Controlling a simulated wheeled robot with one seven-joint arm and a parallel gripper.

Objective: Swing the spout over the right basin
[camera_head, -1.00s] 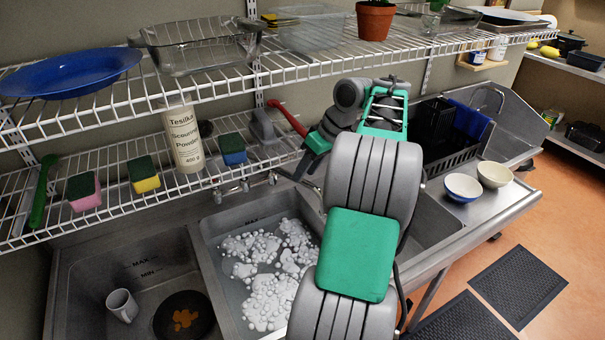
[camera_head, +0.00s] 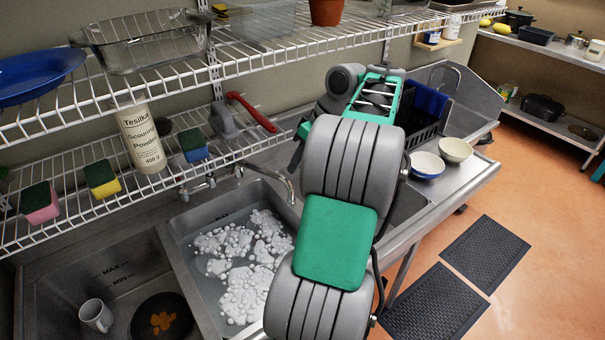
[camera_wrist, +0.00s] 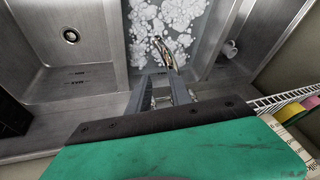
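The curved metal spout (camera_head: 268,172) reaches out over the foamy middle basin (camera_head: 180,243) in the head view. In the wrist view the spout (camera_wrist: 166,55) shows just beyond and between my gripper's fingertips (camera_wrist: 160,78). The two grey fingers are apart, with a gap between them; I cannot tell whether either touches the spout. The right basin (camera_head: 408,205) is partly hidden behind my arm in the head view. In the wrist view it is the empty basin with a drain (camera_wrist: 70,36) at the left.
A wire shelf (camera_head: 75,215) above the sink holds sponges, a scouring powder bottle (camera_head: 142,140) and a red-handled brush (camera_head: 250,112). A mug (camera_head: 96,315) and a dark pan (camera_head: 160,318) lie in the left basin. Two bowls (camera_head: 456,149) and a dish rack (camera_head: 422,135) stand right.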

